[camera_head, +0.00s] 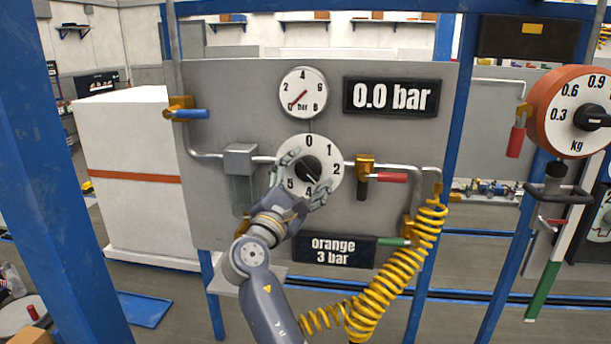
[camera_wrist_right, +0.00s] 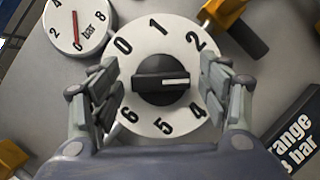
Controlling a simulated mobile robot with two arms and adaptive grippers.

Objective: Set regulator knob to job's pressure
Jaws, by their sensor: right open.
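The regulator dial (camera_head: 297,143) is a white disc with black numbers and a black knob (camera_head: 307,167) at its centre. In the right wrist view the knob (camera_wrist_right: 150,85) has a white line pointing right, between 2 and 4; the 3 is hidden behind a finger. My right gripper (camera_head: 304,174) is open around the knob, one finger on each side. In the wrist view its fingers (camera_wrist_right: 160,78) are apart from the knob, over the dial's edges. The sign (camera_head: 333,250) reads "orange 3 bar". The display (camera_head: 391,97) reads 0.0 bar. My left gripper is out of view.
A gauge (camera_head: 303,93) above the dial has its red needle near 0. A blue-handled valve (camera_head: 188,113) is on the left pipe, a red-handled valve (camera_head: 385,177) just right of the dial. A coiled yellow hose (camera_head: 380,290) hangs lower right. A kg dial (camera_head: 573,112) is farther right.

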